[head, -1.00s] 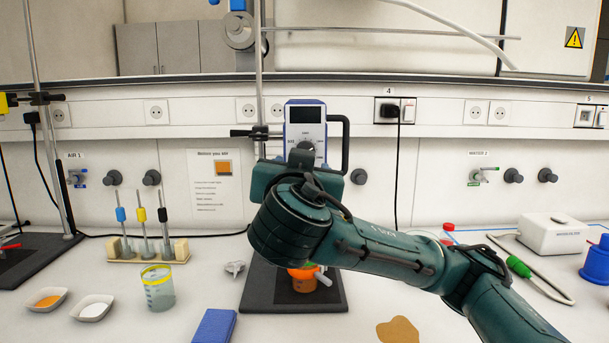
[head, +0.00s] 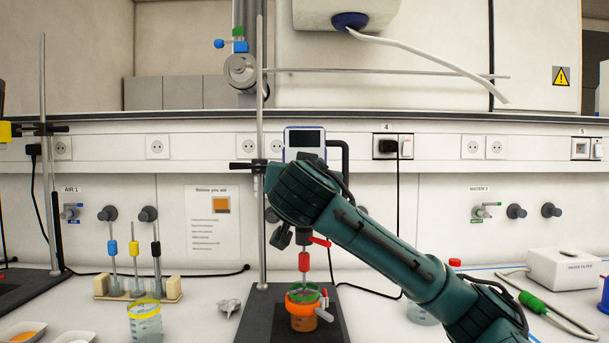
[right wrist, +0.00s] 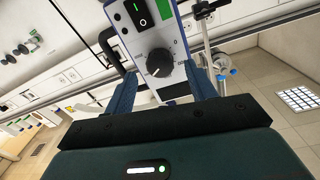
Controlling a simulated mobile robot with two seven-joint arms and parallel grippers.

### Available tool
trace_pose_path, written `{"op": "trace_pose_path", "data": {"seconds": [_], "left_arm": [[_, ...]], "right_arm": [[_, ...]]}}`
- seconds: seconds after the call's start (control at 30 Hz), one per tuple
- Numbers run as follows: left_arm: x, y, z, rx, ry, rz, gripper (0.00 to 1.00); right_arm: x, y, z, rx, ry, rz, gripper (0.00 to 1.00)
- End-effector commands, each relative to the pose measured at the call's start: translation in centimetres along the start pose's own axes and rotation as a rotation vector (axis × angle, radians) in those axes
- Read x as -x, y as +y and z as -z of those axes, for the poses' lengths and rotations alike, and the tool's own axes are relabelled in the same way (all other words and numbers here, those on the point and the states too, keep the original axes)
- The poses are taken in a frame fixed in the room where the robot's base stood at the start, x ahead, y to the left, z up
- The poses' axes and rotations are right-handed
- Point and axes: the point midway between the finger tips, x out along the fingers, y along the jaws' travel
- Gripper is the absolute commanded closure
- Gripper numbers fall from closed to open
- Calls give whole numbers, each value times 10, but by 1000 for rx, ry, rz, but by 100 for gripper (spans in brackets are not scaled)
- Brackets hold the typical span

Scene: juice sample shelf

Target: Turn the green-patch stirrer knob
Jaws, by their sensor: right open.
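The stirrer (head: 305,139) has a blue-edged front and hangs on a stand rod at the middle of the head view; my right arm hides its lower front. In the right wrist view the stirrer's white panel (right wrist: 179,48) bears a round dark knob (right wrist: 158,63) with a pointer and a printed scale. A black switch (right wrist: 140,13) with a small green mark is above the knob. My right gripper (right wrist: 160,84) is open, its blue fingers on either side of the knob, which shows between them. I cannot tell whether they touch it. My left gripper is out of view.
A rack with several stirring rods (head: 137,290) and a yellow-rimmed beaker (head: 145,322) are at left. A white box (head: 562,268) is at right. A black cable hangs from the wall socket (head: 387,147).

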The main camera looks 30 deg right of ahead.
Motion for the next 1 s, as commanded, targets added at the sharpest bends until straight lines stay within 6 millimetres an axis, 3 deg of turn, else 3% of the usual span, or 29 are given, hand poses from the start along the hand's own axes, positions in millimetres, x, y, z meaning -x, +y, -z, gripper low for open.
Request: {"op": "trace_pose_path", "data": {"seconds": [0.2, 0.53, 1.0], "left_arm": [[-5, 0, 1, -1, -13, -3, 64], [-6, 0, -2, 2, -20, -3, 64], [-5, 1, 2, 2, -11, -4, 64]], "right_arm": [[-23, 0, 1, 0, 0, -1, 44], [-26, 0, 0, -1, 1, 0, 44], [-26, 0, 0, -1, 0, 0, 82]]}}
